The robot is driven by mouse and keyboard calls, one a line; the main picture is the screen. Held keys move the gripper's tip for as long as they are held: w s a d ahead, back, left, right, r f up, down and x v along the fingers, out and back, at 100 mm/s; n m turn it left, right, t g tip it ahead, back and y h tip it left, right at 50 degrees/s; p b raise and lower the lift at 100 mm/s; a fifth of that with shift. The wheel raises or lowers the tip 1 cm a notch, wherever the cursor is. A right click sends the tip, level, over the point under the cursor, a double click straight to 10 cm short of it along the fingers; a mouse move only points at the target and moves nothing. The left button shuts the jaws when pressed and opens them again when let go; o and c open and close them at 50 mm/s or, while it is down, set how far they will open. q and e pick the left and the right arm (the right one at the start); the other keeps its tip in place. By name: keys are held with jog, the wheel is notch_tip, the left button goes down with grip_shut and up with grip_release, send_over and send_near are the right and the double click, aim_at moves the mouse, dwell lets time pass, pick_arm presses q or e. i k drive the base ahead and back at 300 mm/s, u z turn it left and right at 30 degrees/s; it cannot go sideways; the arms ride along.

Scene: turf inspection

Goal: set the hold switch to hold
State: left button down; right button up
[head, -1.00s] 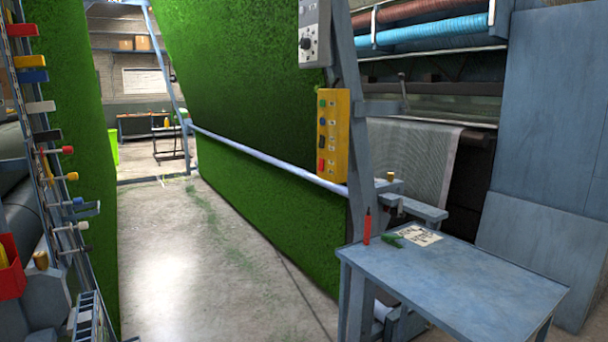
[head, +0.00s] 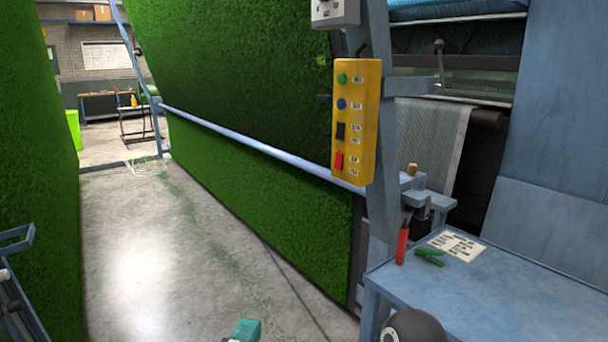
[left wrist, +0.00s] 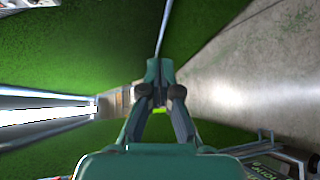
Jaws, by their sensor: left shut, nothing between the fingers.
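A yellow control box (head: 355,122) hangs on the blue-grey post in the head view. My left gripper (head: 245,330) shows as a teal tip at the bottom edge, well below and left of the box. In the left wrist view its fingers (left wrist: 160,70) are shut and empty. My right gripper is out of view.
A grey box with a knob (head: 335,10) sits above the yellow one. A rail (head: 250,143) crosses the turf wall. The concrete aisle is clear.

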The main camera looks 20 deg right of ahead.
aim_at(339, 157)
jog(key=i, duration=2.15)
jog(key=z, duration=1.45)
